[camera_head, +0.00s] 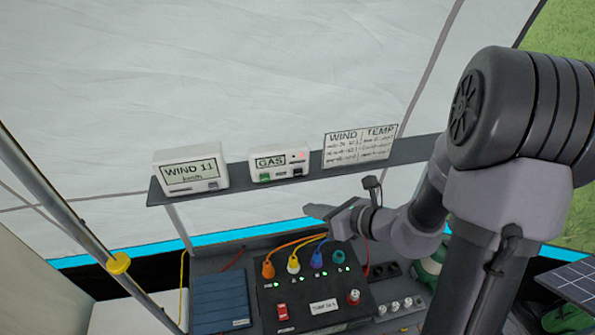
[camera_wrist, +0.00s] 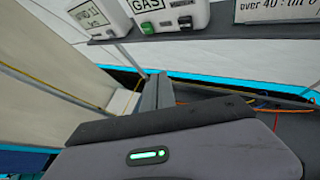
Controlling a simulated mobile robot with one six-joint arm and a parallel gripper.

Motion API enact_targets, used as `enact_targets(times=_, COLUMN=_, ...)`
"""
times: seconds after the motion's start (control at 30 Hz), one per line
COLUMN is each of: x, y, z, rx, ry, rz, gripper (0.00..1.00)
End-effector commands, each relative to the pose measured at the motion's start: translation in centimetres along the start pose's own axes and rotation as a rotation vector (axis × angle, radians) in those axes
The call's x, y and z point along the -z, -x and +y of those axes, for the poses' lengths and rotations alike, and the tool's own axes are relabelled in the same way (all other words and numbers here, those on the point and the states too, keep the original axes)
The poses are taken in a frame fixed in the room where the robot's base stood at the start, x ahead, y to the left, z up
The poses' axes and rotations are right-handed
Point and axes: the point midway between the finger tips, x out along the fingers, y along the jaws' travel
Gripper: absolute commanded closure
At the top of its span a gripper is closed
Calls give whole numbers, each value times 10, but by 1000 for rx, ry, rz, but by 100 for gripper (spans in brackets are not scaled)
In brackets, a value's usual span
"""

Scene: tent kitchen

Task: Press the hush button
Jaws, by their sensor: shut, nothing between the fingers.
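The white GAS box (camera_head: 282,164) stands on the grey shelf, with a red light at its upper right. Its front has a green button (camera_head: 265,178) and a black button (camera_head: 297,171); no readable label tells which is the hush button. In the wrist view the green button (camera_wrist: 149,27) and black button (camera_wrist: 185,21) show at the top, and the box's upper part is cut off. My gripper (camera_head: 312,211) is shut and empty, below the shelf and apart from the box. Its fingers (camera_wrist: 157,90) also show in the wrist view, below the green button.
The shelf (camera_head: 240,187) also bears a WIND 11 display (camera_head: 190,171) at left and a WIND/TEMP card (camera_head: 359,146) at right. Below is a black panel (camera_head: 313,296) with coloured plugs and cables. A pole with a yellow collar (camera_head: 118,263) stands at left.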

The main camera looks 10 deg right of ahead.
Motion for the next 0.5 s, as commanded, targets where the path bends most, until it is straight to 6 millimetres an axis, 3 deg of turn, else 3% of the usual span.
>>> enact_targets(times=0.5, x=-35, y=-47, z=-34, rx=-2, ry=2, rz=0, gripper=100)
